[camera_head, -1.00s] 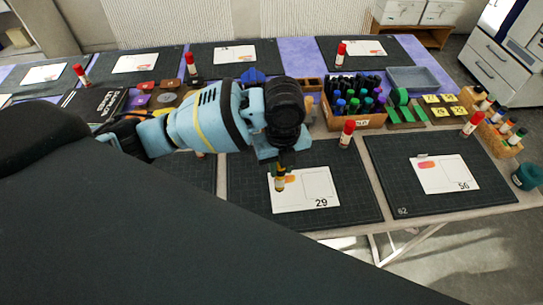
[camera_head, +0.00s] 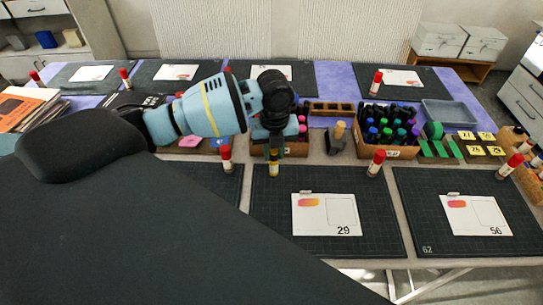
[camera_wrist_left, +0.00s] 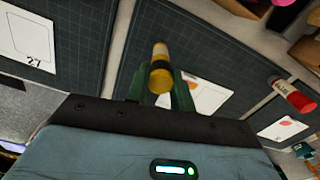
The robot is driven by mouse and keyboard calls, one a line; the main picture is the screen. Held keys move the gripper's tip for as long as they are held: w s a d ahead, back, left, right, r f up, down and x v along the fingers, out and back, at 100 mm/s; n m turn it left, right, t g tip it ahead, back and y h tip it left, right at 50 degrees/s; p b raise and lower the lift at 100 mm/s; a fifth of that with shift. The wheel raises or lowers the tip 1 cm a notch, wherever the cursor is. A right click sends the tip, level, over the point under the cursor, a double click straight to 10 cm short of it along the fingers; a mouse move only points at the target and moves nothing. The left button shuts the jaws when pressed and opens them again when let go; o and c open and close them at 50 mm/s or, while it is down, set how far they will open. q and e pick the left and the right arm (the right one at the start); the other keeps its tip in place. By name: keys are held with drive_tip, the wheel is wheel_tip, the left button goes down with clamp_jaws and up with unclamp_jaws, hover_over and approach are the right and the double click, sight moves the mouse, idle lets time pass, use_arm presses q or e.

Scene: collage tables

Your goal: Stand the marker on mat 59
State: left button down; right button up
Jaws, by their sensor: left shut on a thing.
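In the left wrist view the marker's yellow end (camera_wrist_left: 160,68) shows between the green fingers (camera_wrist_left: 162,92). The mat at right (camera_head: 450,247) reads 62. I can read no 59 on any mat. My right gripper is out of view.
Red-capped glue sticks stand near, one left (camera_head: 226,158) and one right (camera_head: 376,163). A wooden box of markers (camera_head: 388,153) and a grey tray (camera_head: 448,113) stand behind. Card 56 (camera_head: 476,215) lies on mat 62. The front of the card 29 mat is clear.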

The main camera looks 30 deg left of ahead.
use_arm(q)
drive_tip(key=shift+w+a, duration=0.2)
drive_tip(key=shift+a, duration=0.15)
drive_tip(key=shift+w+a+f, duration=0.1)
drive_tip(key=shift+a+f, duration=0.2)
drive_tip(key=shift+f, duration=1.5)
drive_tip(key=shift+f, duration=0.15)
drive_tip(key=c, duration=1.2)
unclamp_jaws()
wheel_tip(320, 180, up, 12)
drive_tip(key=shift+r+p, duration=0.15)
drive_tip(key=shift+p, duration=0.2)
